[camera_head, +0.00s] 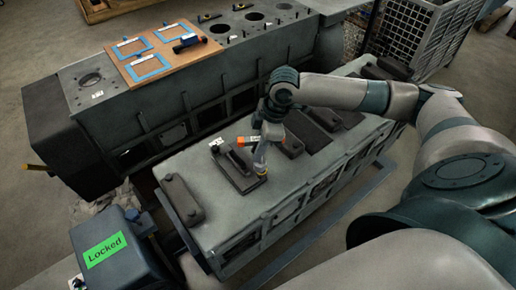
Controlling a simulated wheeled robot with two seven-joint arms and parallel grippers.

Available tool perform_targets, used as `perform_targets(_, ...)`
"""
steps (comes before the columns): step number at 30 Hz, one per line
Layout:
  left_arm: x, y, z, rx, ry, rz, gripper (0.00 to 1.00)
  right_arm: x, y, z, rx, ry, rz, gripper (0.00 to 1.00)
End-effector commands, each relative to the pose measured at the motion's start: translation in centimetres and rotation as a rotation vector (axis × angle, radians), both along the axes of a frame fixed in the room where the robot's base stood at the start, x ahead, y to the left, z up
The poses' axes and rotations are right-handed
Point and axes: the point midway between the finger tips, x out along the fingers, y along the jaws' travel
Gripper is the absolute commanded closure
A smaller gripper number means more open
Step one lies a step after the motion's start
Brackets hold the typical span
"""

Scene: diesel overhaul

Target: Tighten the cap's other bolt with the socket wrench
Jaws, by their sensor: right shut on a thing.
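My right arm reaches in from the right, and its gripper (266,128) points down over the grey engine block in the middle. It is shut on the socket wrench (247,140), which shows an orange part. The wrench's lower end reaches down near the right end of a dark bearing cap (236,170) on the block's top. The view is too small to tell whether the socket sits on a bolt, and the bolt heads cannot be made out. My left gripper is not in view.
Other dark caps (181,199) stand along the block's top (222,218). Behind is a larger engine with a wooden board (160,55) bearing blue frames and a tool. A box with a green "Locked" label (104,250) stands at front left. A wire crate (425,40) is at back right.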

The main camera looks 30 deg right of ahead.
Motion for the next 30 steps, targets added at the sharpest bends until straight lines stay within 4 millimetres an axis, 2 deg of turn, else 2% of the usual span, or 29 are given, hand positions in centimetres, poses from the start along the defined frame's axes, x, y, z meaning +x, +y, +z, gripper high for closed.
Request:
perform_targets(23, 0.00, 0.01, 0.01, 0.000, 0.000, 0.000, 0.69, 0.14, -0.50, 0.04, -0.015, 0.006, -0.004, 1.00)
perform_targets(30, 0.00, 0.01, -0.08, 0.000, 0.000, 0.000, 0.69, 0.10, -0.49, -0.56, -0.015, 0.007, -0.003, 1.00)
